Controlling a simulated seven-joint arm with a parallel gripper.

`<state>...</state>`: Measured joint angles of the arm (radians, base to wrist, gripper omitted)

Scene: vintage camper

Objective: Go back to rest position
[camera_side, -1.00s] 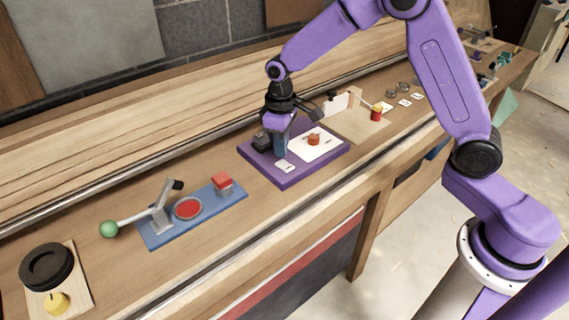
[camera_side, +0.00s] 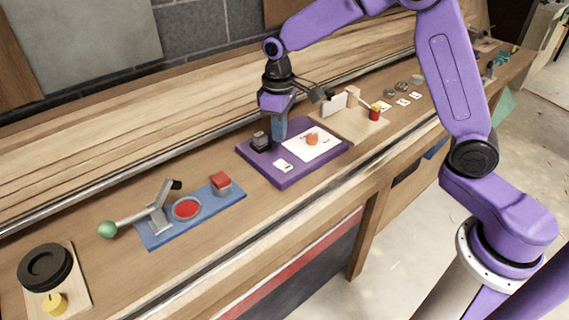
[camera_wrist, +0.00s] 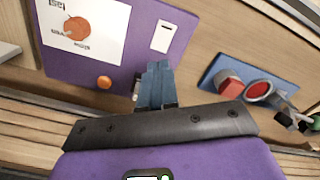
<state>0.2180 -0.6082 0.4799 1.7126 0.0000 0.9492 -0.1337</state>
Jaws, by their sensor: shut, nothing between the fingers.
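My gripper (camera_side: 279,133) hangs over the purple board (camera_side: 287,182), pointing down, with its blue fingers shut and nothing between them. In the wrist view my gripper (camera_wrist: 156,70) shows its fingers together over the edge of the purple board (camera_wrist: 60,85). The board holds a white card with an orange round piece (camera_side: 312,139), a small white plate (camera_side: 283,166) and a dark block (camera_side: 260,142) beside my fingers. Whether the fingertips touch the board cannot be told from the side view.
To the left is a blue base (camera_side: 194,217) with a red disc, a red block and a green-knobbed lever (camera_side: 108,229). A black ring (camera_side: 45,266) is at far left. A tan board (camera_side: 350,124) with a red cup (camera_side: 375,113) is to the right.

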